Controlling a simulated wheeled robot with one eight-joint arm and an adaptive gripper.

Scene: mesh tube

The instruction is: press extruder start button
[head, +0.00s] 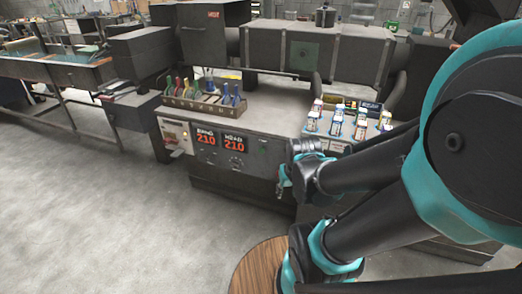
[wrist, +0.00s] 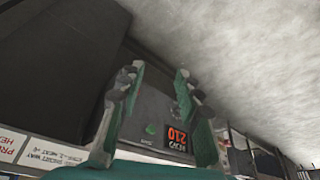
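The extruder's dark control panel (head: 205,160) faces me in the head view, with two red displays reading 210 (head: 206,139), (head: 234,143). In the wrist view a small green button (wrist: 150,129) shows on the panel beside one red 210 display (wrist: 177,137). No label on the button is readable, so I cannot confirm it is the start button. My gripper (head: 283,178) is in front of the panel's right part in the head view. In the wrist view its fingers (wrist: 158,82) are apart and empty, with the green button seen between them. Contact with the panel is not visible.
A tool rack (head: 203,103) with several coloured-handled tools stands on the ledge above the panel. Several small bottles (head: 338,125) stand to its right. The hot unit and barrel (head: 335,58) are behind. A water trough (head: 55,65) is at left. Open floor (head: 110,220) lies in front.

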